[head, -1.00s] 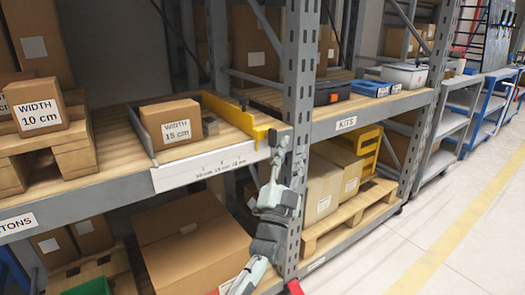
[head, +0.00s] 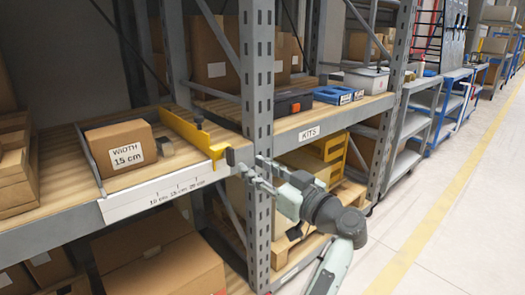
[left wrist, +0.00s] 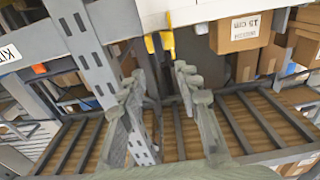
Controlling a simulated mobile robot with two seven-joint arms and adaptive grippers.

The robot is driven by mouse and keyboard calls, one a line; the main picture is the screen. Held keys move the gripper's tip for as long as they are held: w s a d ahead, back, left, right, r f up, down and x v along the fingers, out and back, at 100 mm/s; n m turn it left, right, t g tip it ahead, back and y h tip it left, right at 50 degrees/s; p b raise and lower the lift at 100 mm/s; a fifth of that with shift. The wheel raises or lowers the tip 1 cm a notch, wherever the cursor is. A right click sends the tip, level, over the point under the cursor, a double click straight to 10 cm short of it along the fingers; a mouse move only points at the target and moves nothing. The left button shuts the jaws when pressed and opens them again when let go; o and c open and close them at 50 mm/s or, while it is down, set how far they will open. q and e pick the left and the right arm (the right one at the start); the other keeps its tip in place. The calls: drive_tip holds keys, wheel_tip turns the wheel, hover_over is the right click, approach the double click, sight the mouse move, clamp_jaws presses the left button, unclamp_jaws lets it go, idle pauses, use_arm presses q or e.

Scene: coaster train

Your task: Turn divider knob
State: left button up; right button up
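A yellow divider (head: 190,128) lies on the wooden shelf, right of a box labelled WIDTH 15 cm (head: 122,147). A small dark knob (head: 230,156) sits at the divider's front end, by the shelf edge. My left gripper (head: 250,165) is open in front of the shelf, just right of the knob; whether it touches the knob is unclear. In the left wrist view its two fingers (left wrist: 158,82) stand apart with nothing visible between them. Yellow divider parts (left wrist: 168,42) show beyond the fingertips; the knob is not clear there. My right gripper is not in view.
A grey rack upright (head: 257,110) stands close behind my left gripper. A white scale strip (head: 160,193) runs along the shelf front. Further right are a KITS shelf (head: 308,133) and a yellow bin (head: 325,150). The aisle floor (head: 450,210) at right is clear.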

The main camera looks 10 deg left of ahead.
sight(233, 157)
use_arm(q)
drive_tip(key=x, duration=0.7)
drive_tip(key=shift+w+a+f, duration=0.2)
drive_tip(key=shift+a+f, duration=0.1)
drive_tip(key=shift+f, duration=0.05)
clamp_jaws()
